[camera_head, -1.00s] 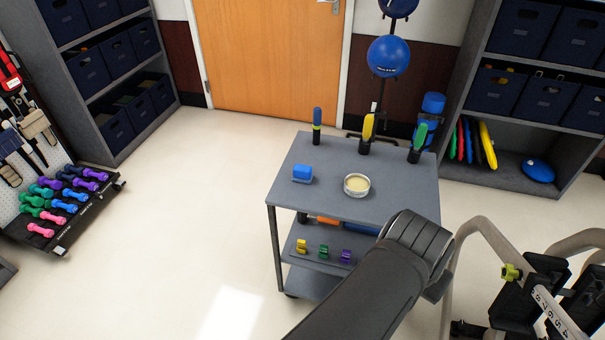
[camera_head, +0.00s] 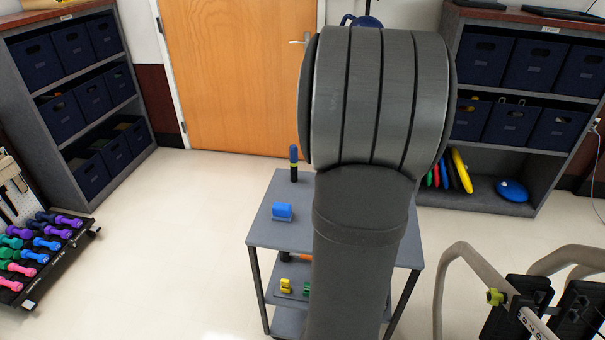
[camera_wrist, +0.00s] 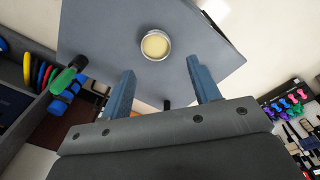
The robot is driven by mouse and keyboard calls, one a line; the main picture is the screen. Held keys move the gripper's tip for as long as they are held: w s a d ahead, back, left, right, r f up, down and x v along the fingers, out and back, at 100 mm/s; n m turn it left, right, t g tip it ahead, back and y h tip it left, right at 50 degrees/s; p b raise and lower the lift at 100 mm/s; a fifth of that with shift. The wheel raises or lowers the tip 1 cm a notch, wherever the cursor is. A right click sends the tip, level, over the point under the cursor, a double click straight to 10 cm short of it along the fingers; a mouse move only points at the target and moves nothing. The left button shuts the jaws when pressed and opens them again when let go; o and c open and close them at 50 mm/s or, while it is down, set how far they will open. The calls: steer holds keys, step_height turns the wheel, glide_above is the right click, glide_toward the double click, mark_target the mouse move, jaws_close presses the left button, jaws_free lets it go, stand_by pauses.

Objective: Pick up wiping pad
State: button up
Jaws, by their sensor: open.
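A small blue block with a grey underside (camera_head: 282,211), which looks like the wiping pad, lies on the left part of the grey cart's top (camera_head: 262,234). I do not make it out in the wrist view. A round tin with a pale yellow filling (camera_wrist: 156,45) stands on the cart top in the wrist view; my arm hides it in the head view. My gripper (camera_wrist: 160,65) is open and empty, its two blue-grey fingers spread above the cart with the tin seen beyond and between the tips. The gripper itself is hidden behind my arm in the head view.
A dark upright tool with a blue top (camera_head: 294,163) stands at the cart's back left. A green-handled tool (camera_wrist: 62,82) shows in the wrist view. Yellow and green pieces (camera_head: 286,286) sit on the lower shelf. Exercise machine tubing (camera_head: 470,262) stands right of the cart.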

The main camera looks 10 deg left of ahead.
steer(key=w+a+f+n, duration=0.2)
steer(key=w+a+n, duration=0.25)
steer(key=a, duration=0.45)
steer(key=n+g, duration=0.1)
steer(key=n, duration=0.3)
glide_above(281, 205)
step_height(281, 205, down, 3)
step_height(281, 205, down, 12)
steer(key=shift+w+d+r, duration=0.1)
steer(key=shift+d+r, duration=0.05)
steer(key=shift+f, duration=2.7)
steer(key=shift+c, duration=0.5)
steer(key=c, duration=1)
